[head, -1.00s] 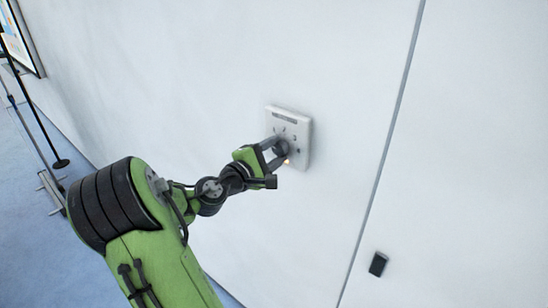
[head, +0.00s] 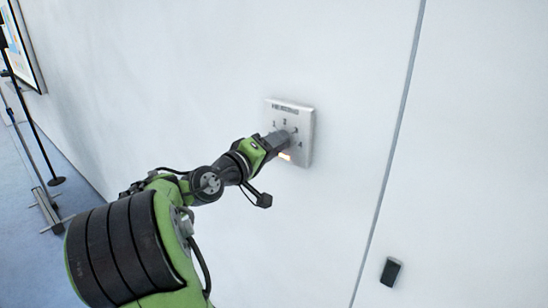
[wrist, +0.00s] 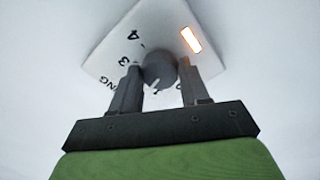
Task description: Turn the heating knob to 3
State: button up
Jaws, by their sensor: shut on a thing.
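A white square heating panel (head: 305,120) is fixed to the wall, with lettering along its top and numerals around a dark knob. In the wrist view the panel (wrist: 105,50) appears rotated, with a 3 and a 4 left of the round grey knob (wrist: 158,68). A white mark shows on the knob's lower side in that view; I cannot tell which numeral it points at. My gripper (wrist: 158,76) is shut on the knob, one finger on each side. In the head view my gripper (head: 282,139) covers the knob and part of the panel.
A lit orange indicator (wrist: 190,39) glows on the panel. A small black wall fitting (head: 391,271) sits at the lower right, beyond a vertical wall seam. A stand (head: 50,205) and a framed picture (head: 25,45) are at the far left. The wall around the panel is clear.

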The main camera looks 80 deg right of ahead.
jog(key=shift+f+m+b, duration=0.2)
jog(key=shift+m+b, duration=5.2)
jog(key=shift+m, duration=0.5)
jog(key=shift+r, duration=0.1)
jog(key=o, duration=1.1)
jog(key=shift+c, duration=0.2)
